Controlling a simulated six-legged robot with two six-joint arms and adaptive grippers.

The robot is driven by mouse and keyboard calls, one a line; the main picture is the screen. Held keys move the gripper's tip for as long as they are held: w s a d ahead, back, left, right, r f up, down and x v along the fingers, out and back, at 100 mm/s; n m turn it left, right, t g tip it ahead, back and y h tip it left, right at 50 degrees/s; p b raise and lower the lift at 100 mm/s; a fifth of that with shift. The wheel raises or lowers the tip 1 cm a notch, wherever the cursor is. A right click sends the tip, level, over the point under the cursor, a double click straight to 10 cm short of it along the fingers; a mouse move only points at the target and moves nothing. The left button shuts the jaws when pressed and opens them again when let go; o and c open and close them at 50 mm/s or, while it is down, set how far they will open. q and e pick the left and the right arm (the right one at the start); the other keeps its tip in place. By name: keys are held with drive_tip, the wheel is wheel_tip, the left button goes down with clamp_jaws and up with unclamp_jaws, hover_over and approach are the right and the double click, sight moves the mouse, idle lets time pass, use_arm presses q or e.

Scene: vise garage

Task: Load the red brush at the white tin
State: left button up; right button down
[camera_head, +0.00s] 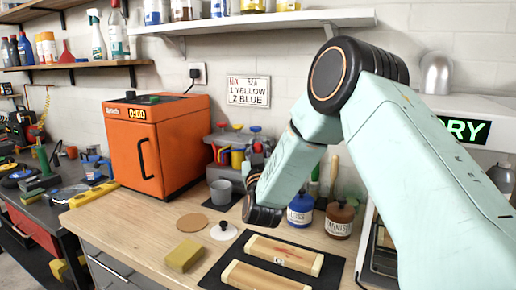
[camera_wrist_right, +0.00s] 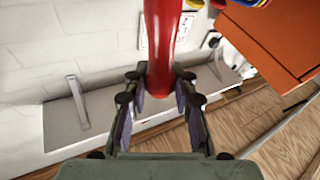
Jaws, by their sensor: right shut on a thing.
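My right gripper (camera_wrist_right: 160,92) is shut on a red, smooth, rounded handle, which I take for the red brush (camera_wrist_right: 165,38). The brush runs up out of the top of the right wrist view, so its far end is not seen there. In the head view my right gripper (camera_head: 252,178) is above the bench, near the coloured brush rack (camera_head: 215,158), partly hidden by its own wrist. No white tin is clearly identifiable. A white round piece with a dark knob (camera_head: 223,231) lies on the bench, below a grey cup (camera_head: 220,192). My left gripper is not in view.
An orange oven (camera_head: 158,145) stands left of the rack. A blue jar (camera_head: 300,208) and a brown jar (camera_head: 339,218) stand right of my wrist. Wooden blocks (camera_head: 285,253) lie on a dark mat in front, with a yellow sponge (camera_head: 184,255) beside it. A shelf (camera_head: 255,22) hangs above.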

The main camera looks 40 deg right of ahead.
drive_tip(key=shift+s+r+p, duration=0.1)
drive_tip(key=shift+r+p, duration=1.95)
drive_tip(key=shift+r, duration=0.75)
drive_tip(key=shift+f, duration=0.1)
drive_tip(key=shift+a, duration=0.1)
